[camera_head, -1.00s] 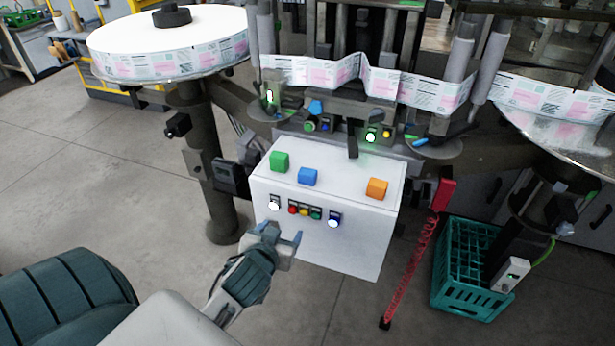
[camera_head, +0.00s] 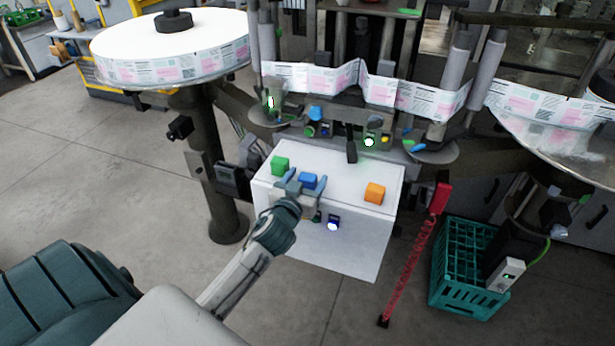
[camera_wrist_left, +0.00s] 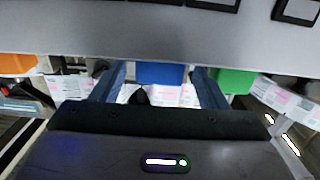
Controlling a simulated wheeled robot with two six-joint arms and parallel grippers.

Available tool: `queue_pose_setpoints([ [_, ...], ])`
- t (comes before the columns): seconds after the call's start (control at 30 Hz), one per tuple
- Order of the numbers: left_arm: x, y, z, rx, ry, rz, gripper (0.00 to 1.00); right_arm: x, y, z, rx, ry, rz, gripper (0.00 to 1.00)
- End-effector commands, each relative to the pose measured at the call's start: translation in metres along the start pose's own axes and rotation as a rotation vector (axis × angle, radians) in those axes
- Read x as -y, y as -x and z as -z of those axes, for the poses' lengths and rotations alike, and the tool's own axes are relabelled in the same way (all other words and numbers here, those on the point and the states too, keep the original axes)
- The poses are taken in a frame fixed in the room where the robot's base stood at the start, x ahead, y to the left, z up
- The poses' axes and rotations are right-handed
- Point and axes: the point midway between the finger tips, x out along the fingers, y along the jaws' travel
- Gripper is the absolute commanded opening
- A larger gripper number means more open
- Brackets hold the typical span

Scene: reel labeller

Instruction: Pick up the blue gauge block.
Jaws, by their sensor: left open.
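The blue gauge block (camera_head: 309,180) sits on top of the white cabinet (camera_head: 345,165), between a green block (camera_head: 280,165) and an orange block (camera_head: 374,193). My left gripper (camera_head: 306,184) is open at the cabinet's front edge, with its fingertips close to the blue block, one towards each side. In the left wrist view the blue block (camera_wrist_left: 160,73) shows between the two fingers (camera_wrist_left: 157,84). I cannot tell whether the fingers touch it. The green block (camera_wrist_left: 235,81) is outside the fingers in that view. My right gripper is not in view.
A black part (camera_head: 351,151) sticks out over the cabinet's back edge. A label reel (camera_head: 170,45) stands at the left, and a teal crate (camera_head: 470,265) stands on the floor at the right. The cabinet top's middle is clear.

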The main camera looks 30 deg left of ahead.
Motion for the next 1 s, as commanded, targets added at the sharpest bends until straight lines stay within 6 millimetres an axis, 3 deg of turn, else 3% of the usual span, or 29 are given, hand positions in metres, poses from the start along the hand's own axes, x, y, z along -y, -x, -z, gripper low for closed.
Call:
queue_pose_setpoints([
  [0.03,-0.001,-0.008,0.005,0.001,0.001,0.002,0.68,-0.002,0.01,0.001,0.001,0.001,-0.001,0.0],
  [0.2,-0.001,-0.026,0.002,0.001,0.0,0.001,0.68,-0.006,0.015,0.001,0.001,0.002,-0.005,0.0],
  [0.47,-0.001,-0.029,0.0,0.0,0.0,0.0,0.68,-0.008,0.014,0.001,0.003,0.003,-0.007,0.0],
  [0.73,-0.001,-0.029,0.0,0.001,0.0,0.0,0.18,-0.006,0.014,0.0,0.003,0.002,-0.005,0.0],
  [1.0,-0.001,-0.029,0.001,0.001,0.0,0.001,0.18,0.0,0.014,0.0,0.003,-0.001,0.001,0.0],
])
